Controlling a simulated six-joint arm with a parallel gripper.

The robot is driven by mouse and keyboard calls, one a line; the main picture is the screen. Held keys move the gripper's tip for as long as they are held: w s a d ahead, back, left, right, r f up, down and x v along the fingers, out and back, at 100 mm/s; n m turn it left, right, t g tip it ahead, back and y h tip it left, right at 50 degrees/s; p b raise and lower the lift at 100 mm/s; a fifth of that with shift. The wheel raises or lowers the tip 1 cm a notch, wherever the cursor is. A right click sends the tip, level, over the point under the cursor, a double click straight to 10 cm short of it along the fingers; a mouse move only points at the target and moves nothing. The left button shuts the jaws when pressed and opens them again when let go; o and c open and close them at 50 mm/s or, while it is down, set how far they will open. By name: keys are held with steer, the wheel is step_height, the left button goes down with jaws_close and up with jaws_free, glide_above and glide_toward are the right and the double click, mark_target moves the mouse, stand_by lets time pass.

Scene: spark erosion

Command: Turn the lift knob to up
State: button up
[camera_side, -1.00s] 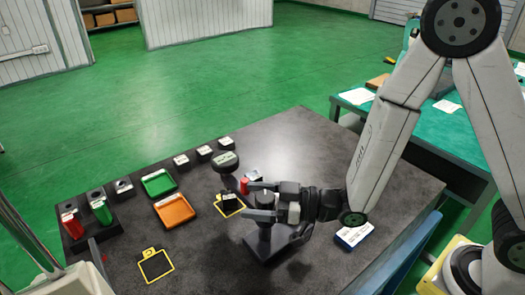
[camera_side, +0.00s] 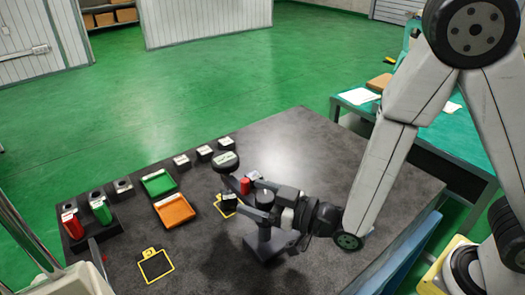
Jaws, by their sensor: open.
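My gripper (camera_side: 249,198) reaches in from the right, pointing left, low over the dark table. Its jaws are open, with nothing visibly held. A dark round head with a pale label (camera_side: 226,161) stands just beyond my fingertips, to the upper left.
A red cylinder (camera_side: 245,186) stands close by the jaws. Green (camera_side: 142,183) and orange (camera_side: 191,217) trays lie left, near small labelled blocks (camera_side: 181,162). A rack (camera_side: 75,245) holds red and green cylinders. The table (camera_side: 290,145) is clear behind my gripper.

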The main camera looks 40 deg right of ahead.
steer(key=shift+d+m+t+h, duration=0.1)
steer(key=shift+m+t+h, duration=0.7)
steer(key=shift+m+h, duration=0.95)
steer(key=shift+w+d+h, duration=0.1)
steer(key=shift+h, duration=0.95)
steer(key=shift+m+h, duration=0.75)
steer(key=shift+h, duration=0.25)
